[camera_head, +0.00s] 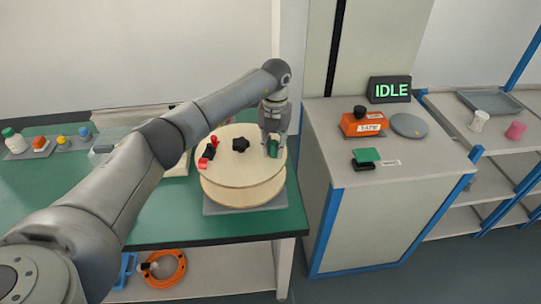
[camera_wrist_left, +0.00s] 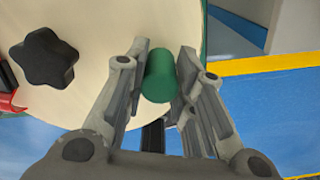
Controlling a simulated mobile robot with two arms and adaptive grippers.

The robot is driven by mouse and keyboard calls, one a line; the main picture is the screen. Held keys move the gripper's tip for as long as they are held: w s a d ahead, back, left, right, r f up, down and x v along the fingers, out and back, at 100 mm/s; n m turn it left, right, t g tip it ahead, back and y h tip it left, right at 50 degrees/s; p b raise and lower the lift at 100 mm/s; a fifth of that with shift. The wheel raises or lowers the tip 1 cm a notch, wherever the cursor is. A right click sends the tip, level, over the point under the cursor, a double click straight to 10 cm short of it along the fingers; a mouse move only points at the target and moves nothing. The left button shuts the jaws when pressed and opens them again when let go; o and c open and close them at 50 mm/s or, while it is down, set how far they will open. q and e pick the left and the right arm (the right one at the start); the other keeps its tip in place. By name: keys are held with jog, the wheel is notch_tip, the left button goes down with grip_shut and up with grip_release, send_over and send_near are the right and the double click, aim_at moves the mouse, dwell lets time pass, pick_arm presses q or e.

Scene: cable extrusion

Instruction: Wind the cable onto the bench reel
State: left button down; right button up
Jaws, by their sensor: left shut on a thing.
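The bench reel (camera_head: 228,190) is a pale wooden drum lying flat on a grey base plate (camera_head: 215,210) at the right end of the green bench. A black star knob (camera_head: 241,144) sits at its middle, with a red clamp-like part (camera_head: 207,156) at its left. My left gripper (camera_head: 273,148) is over the reel's right side, shut on a green crank handle (camera_wrist_left: 159,76) that stands near the rim. The black knob also shows in the left wrist view (camera_wrist_left: 44,59). I see no cable on the reel's visible side. My right gripper is out of view.
An orange coil (camera_head: 178,271) lies on the shelf under the bench (camera_head: 60,190). A floor gap separates bench and cabinet.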

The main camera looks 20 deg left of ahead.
aim_at(273, 135)
pick_arm(q)
jog(key=w+n, duration=0.1)
jog(key=w+a+n+b, duration=0.1)
jog(key=n, duration=0.1)
jog(key=shift+w, duration=0.35)
jog(key=shift+w+a+n+b, duration=0.5)
jog(key=shift+w+n, duration=0.2)
jog(key=shift+n, duration=0.4)
jog(key=c, duration=1.2)
grip_release()
jog(key=shift+o, duration=0.2)
notch_tip(273, 135, up, 12)
